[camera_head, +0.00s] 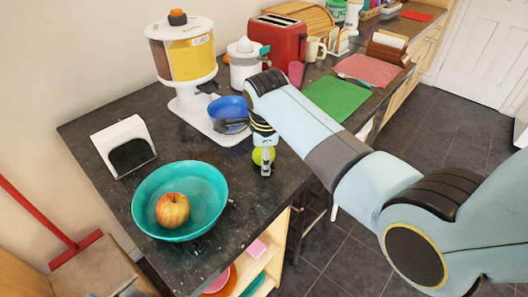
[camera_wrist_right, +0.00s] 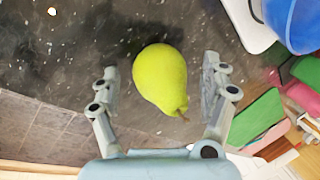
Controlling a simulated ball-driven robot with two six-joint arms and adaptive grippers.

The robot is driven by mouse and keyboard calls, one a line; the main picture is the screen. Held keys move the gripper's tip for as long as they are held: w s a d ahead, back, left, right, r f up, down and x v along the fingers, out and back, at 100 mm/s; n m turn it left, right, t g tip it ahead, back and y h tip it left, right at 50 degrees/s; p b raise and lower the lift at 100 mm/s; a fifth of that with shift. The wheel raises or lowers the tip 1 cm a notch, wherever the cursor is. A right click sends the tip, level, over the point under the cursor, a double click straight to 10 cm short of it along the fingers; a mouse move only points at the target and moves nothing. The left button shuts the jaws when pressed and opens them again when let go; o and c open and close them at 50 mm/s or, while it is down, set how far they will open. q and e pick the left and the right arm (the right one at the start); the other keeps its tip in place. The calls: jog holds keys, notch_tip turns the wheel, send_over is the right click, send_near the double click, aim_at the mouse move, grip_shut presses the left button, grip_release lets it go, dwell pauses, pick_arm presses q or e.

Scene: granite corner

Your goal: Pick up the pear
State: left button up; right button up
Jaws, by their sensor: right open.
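The green-yellow pear (camera_wrist_right: 160,78) lies on the dark speckled counter in the right wrist view, its stem toward the gripper. In the head view the pear (camera_head: 258,156) shows partly behind my right gripper (camera_head: 264,163). My right gripper is open, and in the right wrist view its two fingers (camera_wrist_right: 160,88) stand on either side of the pear with gaps between. The fingers do not appear to touch it. My left gripper is in neither view.
A teal bowl (camera_head: 215,184) holding an apple (camera_head: 172,210) stands to the left. A blue bowl (camera_head: 226,107) sits under the dispenser (camera_head: 183,55) just behind. A white napkin holder (camera_head: 124,146) is at far left. The counter's front edge is close to the pear.

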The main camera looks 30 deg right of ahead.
jog(key=c, duration=1.3)
